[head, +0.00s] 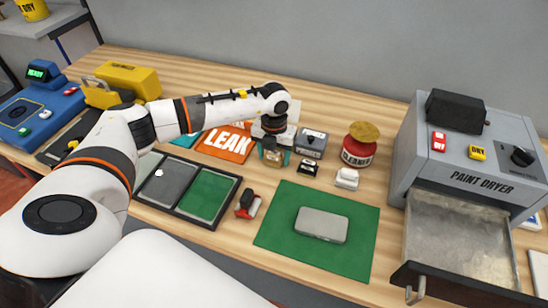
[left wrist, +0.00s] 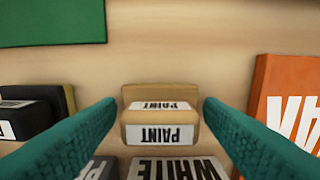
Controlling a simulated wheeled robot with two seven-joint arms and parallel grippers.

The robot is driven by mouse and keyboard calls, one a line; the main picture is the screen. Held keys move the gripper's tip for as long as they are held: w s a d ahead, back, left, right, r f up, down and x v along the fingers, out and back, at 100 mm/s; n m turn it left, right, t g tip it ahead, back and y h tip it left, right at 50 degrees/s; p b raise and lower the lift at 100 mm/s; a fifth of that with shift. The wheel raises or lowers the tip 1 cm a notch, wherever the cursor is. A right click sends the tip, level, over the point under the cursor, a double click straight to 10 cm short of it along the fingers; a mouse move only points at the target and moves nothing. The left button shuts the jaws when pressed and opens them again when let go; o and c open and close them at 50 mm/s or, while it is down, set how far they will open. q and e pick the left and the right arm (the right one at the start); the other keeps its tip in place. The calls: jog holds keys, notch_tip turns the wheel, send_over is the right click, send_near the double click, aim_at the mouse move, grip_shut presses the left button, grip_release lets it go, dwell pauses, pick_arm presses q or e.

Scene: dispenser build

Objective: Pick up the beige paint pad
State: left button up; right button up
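The beige paint pad (left wrist: 161,127) has a tan body and a white PAINT label. In the left wrist view it sits on the wooden table between the two teal fingers of my left gripper (left wrist: 160,112). The fingers are open, with a gap showing on each side of the pad. In the head view the beige pad (head: 272,159) is partly hidden below my left gripper (head: 274,151), which points down over it. My right gripper is not in view.
A black pad (head: 308,167) and a white pad (head: 346,179) stand to the right. A grey box (head: 311,143) and a red cleaner can (head: 358,152) stand behind. A green mat (head: 275,228) lies in front.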

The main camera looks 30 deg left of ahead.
aim_at(274, 153)
pick_arm(q)
jog(key=c, duration=0.7)
jog(key=shift+o, duration=0.2)
notch_tip(274, 153, up, 10)
jog(key=shift+r+b, duration=0.1)
jog(key=shift+b, duration=0.55)
